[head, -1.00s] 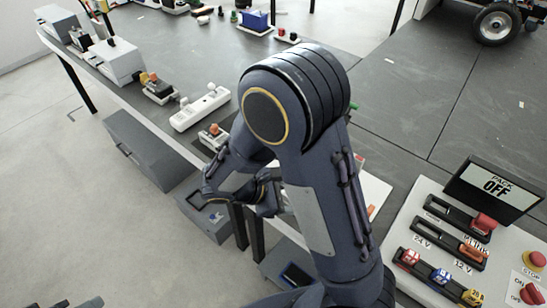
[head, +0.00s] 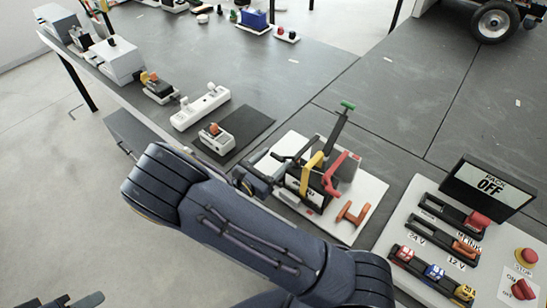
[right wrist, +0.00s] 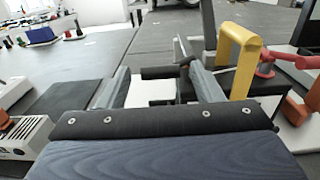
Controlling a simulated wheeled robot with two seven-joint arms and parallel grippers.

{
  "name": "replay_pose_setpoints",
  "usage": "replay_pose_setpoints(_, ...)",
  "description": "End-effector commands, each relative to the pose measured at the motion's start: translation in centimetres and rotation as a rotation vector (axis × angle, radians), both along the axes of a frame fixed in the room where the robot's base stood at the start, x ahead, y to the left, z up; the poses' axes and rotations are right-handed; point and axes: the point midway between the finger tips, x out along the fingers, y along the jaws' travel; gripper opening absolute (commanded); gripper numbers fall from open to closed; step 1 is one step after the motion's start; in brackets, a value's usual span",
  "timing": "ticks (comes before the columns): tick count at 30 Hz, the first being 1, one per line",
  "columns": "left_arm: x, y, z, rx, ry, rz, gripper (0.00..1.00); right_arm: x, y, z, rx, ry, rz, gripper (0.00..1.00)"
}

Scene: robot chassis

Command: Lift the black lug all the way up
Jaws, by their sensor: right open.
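A black fixture (head: 293,184) stands on a white board (head: 335,228) in the head view. A thin black bar, seemingly the black lug (head: 290,157), sticks out on its left side beside a yellow handle (head: 313,172). My right gripper (head: 262,176) is just left of the fixture, with its jaws open. In the right wrist view, my right gripper (right wrist: 162,78) has its two fingers apart, with a dark post end (right wrist: 184,68) close to the right finger. I cannot tell if they touch. A dark piece of my left gripper (head: 78,301) shows at the bottom left edge; its jaws are unclear.
A red lever (head: 338,168), a green-tipped lever (head: 338,125) and an orange T-handle (head: 353,213) crowd the board. A switch panel (head: 404,271) with a PACK OFF display (head: 490,186) is at right. A dark mat (head: 238,132) and white switch box (head: 216,139) lie behind left.

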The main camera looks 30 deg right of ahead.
Motion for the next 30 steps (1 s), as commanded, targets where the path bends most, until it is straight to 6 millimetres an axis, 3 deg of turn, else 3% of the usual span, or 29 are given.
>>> replay_pose_setpoints(11, 0.0, -0.01, 0.17, 0.0, 0.0, 0.0, 0.36, 0.34, -0.84, -0.05, 0.001, -0.001, 0.0, 0.6)
replay_pose_setpoints(25, 0.0, -0.01, 0.17, 0.0, 0.0, 0.0, 0.36, 0.32, -0.81, -0.03, 0.001, -0.001, 0.0, 0.0)
replay_pose_setpoints(30, 0.0, 0.0, 0.31, 0.0, 0.0, 0.0, 0.36, 0.53, -0.81, 0.14, 0.007, 0.001, -0.001, 0.0)
